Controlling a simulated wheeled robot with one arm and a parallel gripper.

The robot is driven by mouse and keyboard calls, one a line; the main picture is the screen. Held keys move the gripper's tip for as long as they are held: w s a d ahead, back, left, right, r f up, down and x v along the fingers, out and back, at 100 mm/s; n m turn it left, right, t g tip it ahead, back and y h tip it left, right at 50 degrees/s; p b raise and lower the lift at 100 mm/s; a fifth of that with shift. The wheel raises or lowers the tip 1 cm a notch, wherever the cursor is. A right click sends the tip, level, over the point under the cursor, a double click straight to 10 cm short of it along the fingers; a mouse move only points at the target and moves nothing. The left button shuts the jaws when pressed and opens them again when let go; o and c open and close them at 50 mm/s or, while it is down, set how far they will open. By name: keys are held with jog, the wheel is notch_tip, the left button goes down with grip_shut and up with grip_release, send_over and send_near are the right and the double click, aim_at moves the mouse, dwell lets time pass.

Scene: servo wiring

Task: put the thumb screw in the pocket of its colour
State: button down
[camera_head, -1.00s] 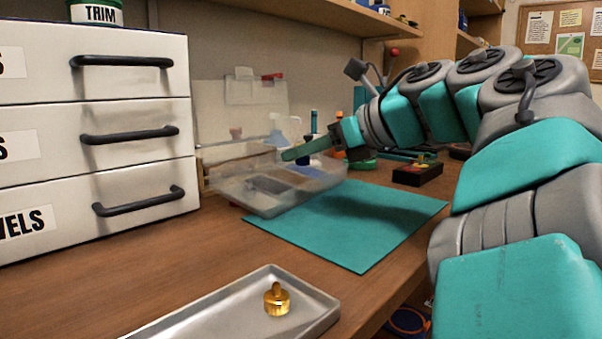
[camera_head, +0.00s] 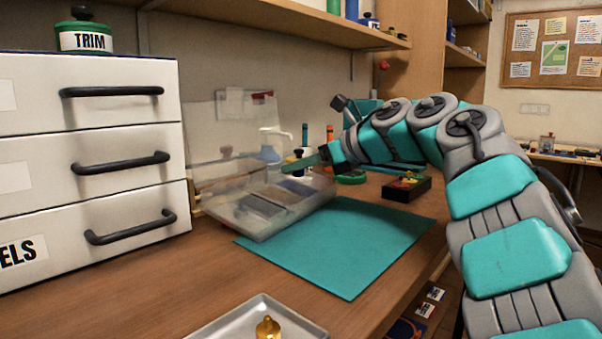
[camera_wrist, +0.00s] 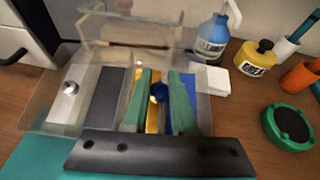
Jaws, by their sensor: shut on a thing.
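The blue thumb screw (camera_wrist: 158,92) is held between the green fingers of my gripper (camera_wrist: 160,100). In the head view my gripper (camera_head: 297,166) reaches over the clear organizer case (camera_head: 262,225), whose lid stands raised. In the wrist view the case shows a dark grey pocket (camera_wrist: 103,97), a yellow pocket (camera_wrist: 152,118) and a blue pocket (camera_wrist: 188,83). The screw appears over the yellow pocket, left of the blue one; its height is unclear. A silver thumb screw (camera_wrist: 70,88) shows at the left of the case. A brass thumb screw (camera_head: 268,328) stands on a metal tray (camera_head: 225,325).
A teal mat (camera_head: 350,250) lies before the case. White drawers (camera_head: 90,165) stand to the left. A black box (camera_head: 405,188) with coloured parts is at the right. A blue bottle (camera_wrist: 213,38), yellow pot (camera_wrist: 252,60) and green ring (camera_wrist: 288,126) are behind and beside the case.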

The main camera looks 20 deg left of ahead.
aim_at(301, 178)
jog(key=shift+w+a+f+p, duration=0.1)
jog(key=shift+w+a+p, duration=0.15)
jog(key=shift+w+p, duration=0.6)
jog(key=shift+w+a+f+p, duration=0.1)
jog(key=shift+w+a+p, duration=0.2)
jog(key=shift+w, duration=0.95)
jog(key=shift+w+d+f, duration=0.1)
jog(key=shift+f, duration=0.05)
jog(key=shift+f+b, duration=0.75)
jog(key=shift+f, duration=0.85)
jog(key=shift+f, duration=0.2)
jog(key=c, duration=1)
grip_release()
jog(key=shift+r, duration=0.1)
jog(key=shift+r, duration=0.2)
jog(key=b+v, duration=0.1)
jog(key=v, duration=1.1)
jog(key=shift+f, duration=0.15)
